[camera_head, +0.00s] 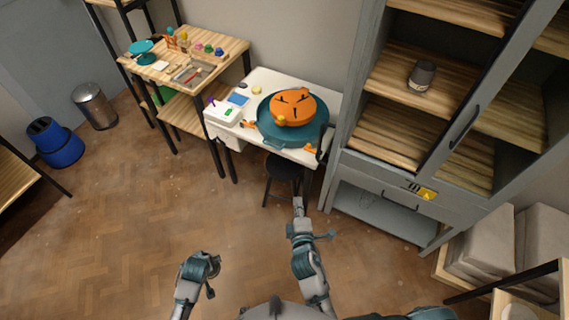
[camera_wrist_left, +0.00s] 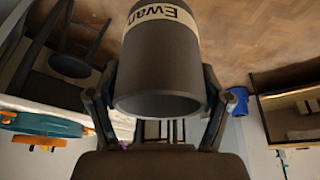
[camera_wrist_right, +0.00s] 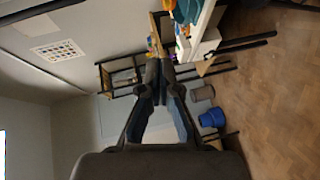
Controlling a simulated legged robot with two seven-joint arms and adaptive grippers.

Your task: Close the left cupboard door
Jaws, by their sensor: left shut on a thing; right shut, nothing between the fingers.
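The grey cupboard (camera_head: 345,165) stands at the right in the head view, its left bay uncovered. A grey panel with a dark handle at the bay's left side looks like the left door (camera_head: 362,75), swung open and seen nearly edge-on. My right gripper (camera_head: 299,204) is shut and empty, left of the cupboard and in front of the white table; it also shows in the right wrist view (camera_wrist_right: 160,80). It appears apart from the door. My left gripper (camera_wrist_left: 157,95) is shut on a dark grey cup (camera_wrist_left: 160,60) with a light band reading "Ewan".
A grey cup (camera_head: 422,75) stands on a cupboard shelf. A white table (camera_head: 250,85) with a teal wheel and an orange pumpkin-like plate is left of the cupboard, a black stool (camera_head: 282,168) below it. Pale blocks (camera_head: 485,243) are at the right.

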